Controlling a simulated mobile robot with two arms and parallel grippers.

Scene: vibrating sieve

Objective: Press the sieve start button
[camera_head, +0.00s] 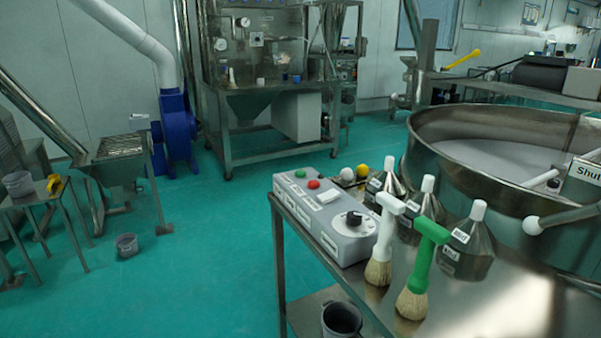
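A grey control box (335,215) sits on the near steel table. Its sloped top carries a green button (300,173), a red button (313,184), a light rectangular part and a black knob (354,218). The box labels are too small to read, so I cannot tell by label which button is start. The large round steel sieve (490,122) stands at the right behind the table, with light grey material inside. A sign on it partly reads "Shut". Neither of my grippers shows in this view.
To the right of the box, on the table (505,310), stand a white-handled brush (382,245), a green-handled brush (420,270) and several steel bottles with white caps (476,210). White and yellow balls (362,171) lie behind the box. Floor (200,270) left of the table is mostly clear.

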